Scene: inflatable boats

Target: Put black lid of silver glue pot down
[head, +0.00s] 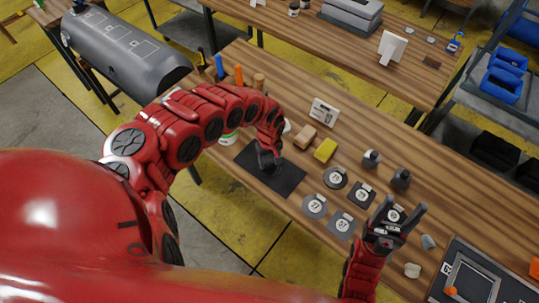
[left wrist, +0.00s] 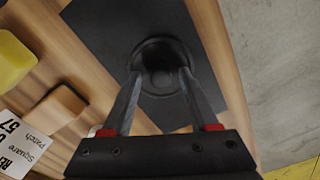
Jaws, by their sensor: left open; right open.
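A round black lid (left wrist: 160,62) lies on the black mat (left wrist: 95,30) in the left wrist view. My left gripper (left wrist: 158,80) is open, with its fingertips at either side of the lid's near part; I cannot tell whether they touch it. In the head view my left gripper (head: 268,162) is low over the black mat (head: 288,181) and hides the lid. Two small grey pots (head: 371,158) (head: 401,178) stand to the right on the table; I cannot tell which is the silver glue pot. My right gripper (head: 402,218) is open and empty over the table's near side.
A yellow sponge (head: 325,150), a tan block (head: 305,136) and a white label card (head: 323,112) are right of the mat. Several numbered patches (head: 335,178) lie between the mat and my right gripper. A framed tray (head: 475,278) is at the lower right.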

